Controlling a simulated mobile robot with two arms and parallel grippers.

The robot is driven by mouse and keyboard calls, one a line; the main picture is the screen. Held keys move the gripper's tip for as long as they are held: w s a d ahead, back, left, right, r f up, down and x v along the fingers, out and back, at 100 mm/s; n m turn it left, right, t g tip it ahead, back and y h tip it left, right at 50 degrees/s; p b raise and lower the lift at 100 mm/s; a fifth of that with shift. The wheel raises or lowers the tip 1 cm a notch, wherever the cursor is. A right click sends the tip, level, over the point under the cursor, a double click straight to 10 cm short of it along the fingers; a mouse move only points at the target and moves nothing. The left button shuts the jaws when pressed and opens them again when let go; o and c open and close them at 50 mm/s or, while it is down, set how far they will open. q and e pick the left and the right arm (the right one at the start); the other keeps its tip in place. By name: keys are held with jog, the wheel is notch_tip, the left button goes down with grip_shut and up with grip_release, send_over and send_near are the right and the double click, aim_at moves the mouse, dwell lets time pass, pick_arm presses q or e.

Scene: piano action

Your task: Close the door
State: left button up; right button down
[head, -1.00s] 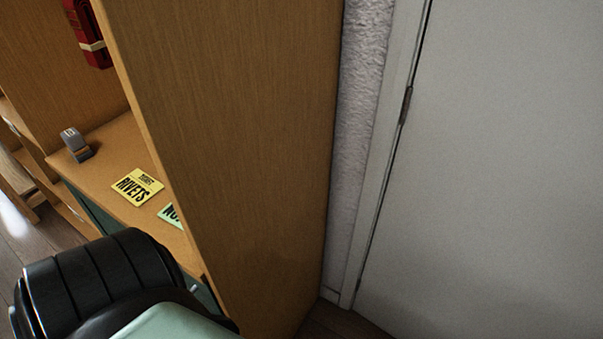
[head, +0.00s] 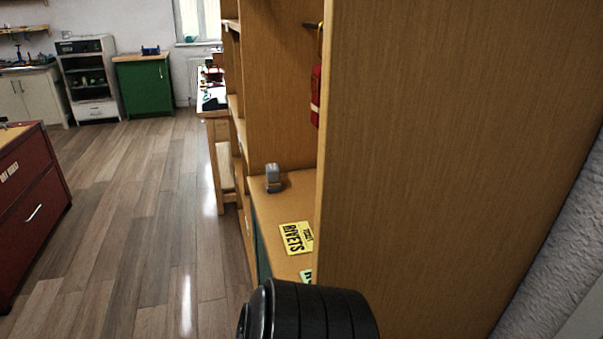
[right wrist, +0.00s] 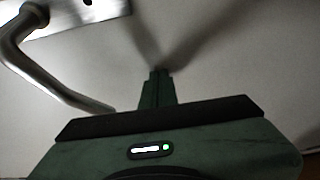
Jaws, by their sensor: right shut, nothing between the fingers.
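In the right wrist view, a pale flat surface, likely the door (right wrist: 235,60), fills the background. A metal lever handle (right wrist: 45,75) on a plate (right wrist: 90,12) shows at upper left. My right gripper (right wrist: 160,73) is shut and empty, its fingertips pointing at the pale surface, right of the handle. Shadows converge at the tips, but I cannot tell whether they touch. In the head view the door panel is out of sight; only a pale strip (head: 588,322) shows at the bottom right corner. My left gripper is not in view.
A tall wooden shelf unit (head: 440,130) stands close in front, with a yellow RIVETS card (head: 296,238) and a small grey object (head: 273,178) on it. A red drawer cabinet (head: 30,210) stands at left. The wooden floor (head: 150,220) between is clear.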

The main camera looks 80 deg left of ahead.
jog(key=shift+w+d+r, duration=0.15)
jog(key=shift+w+r, duration=0.15)
jog(key=shift+r, duration=0.2)
jog(key=shift+w+d+r, duration=0.15)
jog(key=shift+w+r, duration=0.1)
jog(key=shift+r, duration=0.25)
jog(key=s+d+f+p, duration=0.1)
jog(key=s+d+f, duration=0.1)
jog(key=s+d, duration=0.2)
jog(key=s, duration=0.3)
jog(key=shift+s+p, duration=0.15)
jog(key=shift+p, duration=0.15)
